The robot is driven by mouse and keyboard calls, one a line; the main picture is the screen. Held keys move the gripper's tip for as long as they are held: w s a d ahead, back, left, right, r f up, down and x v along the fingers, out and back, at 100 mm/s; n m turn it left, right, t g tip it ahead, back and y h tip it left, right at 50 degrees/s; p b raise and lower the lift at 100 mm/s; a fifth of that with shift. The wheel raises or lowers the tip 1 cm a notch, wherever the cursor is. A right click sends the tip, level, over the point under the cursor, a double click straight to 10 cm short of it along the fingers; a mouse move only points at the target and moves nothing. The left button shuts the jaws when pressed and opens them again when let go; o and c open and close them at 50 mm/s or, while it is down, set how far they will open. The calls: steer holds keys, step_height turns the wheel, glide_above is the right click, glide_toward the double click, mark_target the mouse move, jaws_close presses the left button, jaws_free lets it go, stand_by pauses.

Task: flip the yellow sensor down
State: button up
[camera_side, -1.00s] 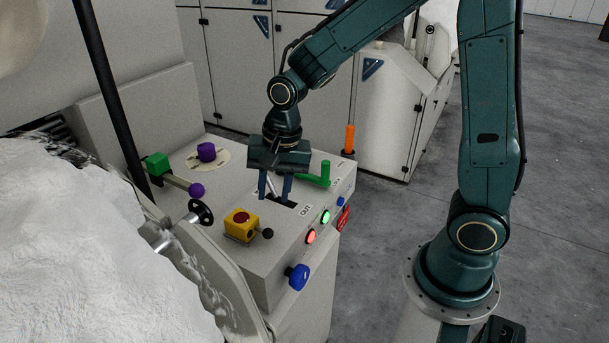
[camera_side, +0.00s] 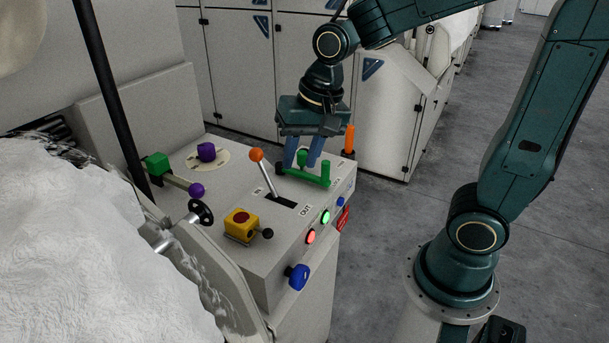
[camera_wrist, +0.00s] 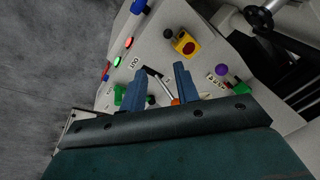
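The yellow sensor (camera_side: 238,232) is a yellow box with a red round top and a short arm ending in a black knob (camera_side: 267,233), on the grey panel top. It also shows in the wrist view (camera_wrist: 186,48), with its black knob (camera_wrist: 168,33) beside it. My gripper (camera_side: 302,165) is over the back right of the panel, away from the sensor. Its two blue fingers are apart, close to the green handle (camera_side: 325,175) and partly covering it. In the wrist view my fingers (camera_wrist: 158,70) are clearly spread, with nothing seen gripped between them.
An orange-topped lever (camera_side: 256,156) rises from a slot between my gripper and the sensor. A purple-knobbed lever (camera_side: 196,190), a handwheel (camera_side: 200,212) and an orange post (camera_side: 349,138) stand around. Lit buttons (camera_side: 310,236) and a blue knob (camera_side: 298,277) line the front.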

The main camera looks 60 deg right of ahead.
steer(key=s+d+r+n+t, duration=0.1)
steer(key=s+r+n, duration=0.1)
steer(key=s, duration=0.3)
steer(key=s+d+r+n+t, duration=0.1)
steer(key=s+r+n, duration=0.2)
steer(key=s+n, duration=0.2)
steer(key=shift+s+h, duration=0.4)
steer(key=shift+s, duration=0.25)
steer(key=shift+d+r, duration=0.1)
stand_by(0.4)
steer(key=w+a+f+m+g, duration=0.2)
steer(key=w+a+f+m, duration=0.2)
steer(key=w+f+m, duration=0.7)
steer(key=w+m, duration=0.4)
steer(key=shift+w+g, duration=0.3)
steer(key=shift+g, duration=0.1)
steer(key=shift+f, duration=0.1)
